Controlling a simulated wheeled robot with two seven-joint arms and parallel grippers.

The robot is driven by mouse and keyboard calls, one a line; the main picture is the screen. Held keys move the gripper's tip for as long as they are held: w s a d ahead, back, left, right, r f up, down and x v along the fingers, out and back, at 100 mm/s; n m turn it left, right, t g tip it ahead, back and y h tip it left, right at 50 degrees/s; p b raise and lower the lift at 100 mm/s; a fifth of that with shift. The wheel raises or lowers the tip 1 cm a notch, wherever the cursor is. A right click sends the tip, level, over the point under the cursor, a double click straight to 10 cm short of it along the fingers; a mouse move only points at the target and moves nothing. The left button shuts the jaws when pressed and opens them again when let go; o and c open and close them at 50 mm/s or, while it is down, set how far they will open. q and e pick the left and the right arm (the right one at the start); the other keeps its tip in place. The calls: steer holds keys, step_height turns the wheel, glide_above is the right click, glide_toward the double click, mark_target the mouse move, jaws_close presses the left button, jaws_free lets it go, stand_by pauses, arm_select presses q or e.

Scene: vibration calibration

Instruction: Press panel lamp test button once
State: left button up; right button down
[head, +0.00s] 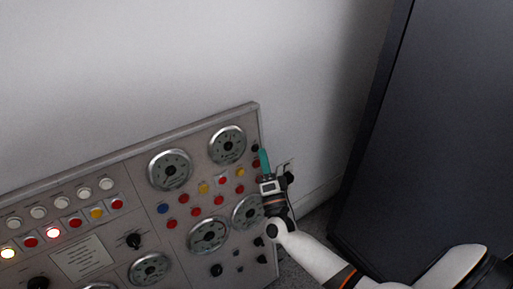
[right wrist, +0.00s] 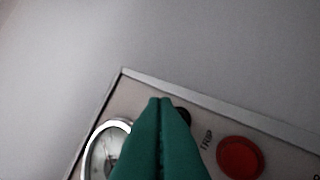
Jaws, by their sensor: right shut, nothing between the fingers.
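The grey control panel (head: 110,164) leans against the wall in the head view, with lamps, buttons, knobs and dials. My right gripper (head: 264,158) has green fingers, shut and empty, at the panel's upper right edge. In the right wrist view the fingertips (right wrist: 160,101) are over the panel's corner and partly hide a small black button (right wrist: 184,114). A small black button (head: 255,148) also shows at that corner in the head view. I cannot read which control is labelled lamp test, or tell whether the fingers touch the panel. My left gripper is out of view.
A red button (right wrist: 240,157) beside lettering reading "TRIP" and a round dial (right wrist: 108,150) flank the fingers in the right wrist view. A dark cabinet (head: 440,130) stands at the right in the head view. Bare wall lies above the panel.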

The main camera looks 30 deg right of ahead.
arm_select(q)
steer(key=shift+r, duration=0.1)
arm_select(e)
steer(key=shift+s, duration=0.1)
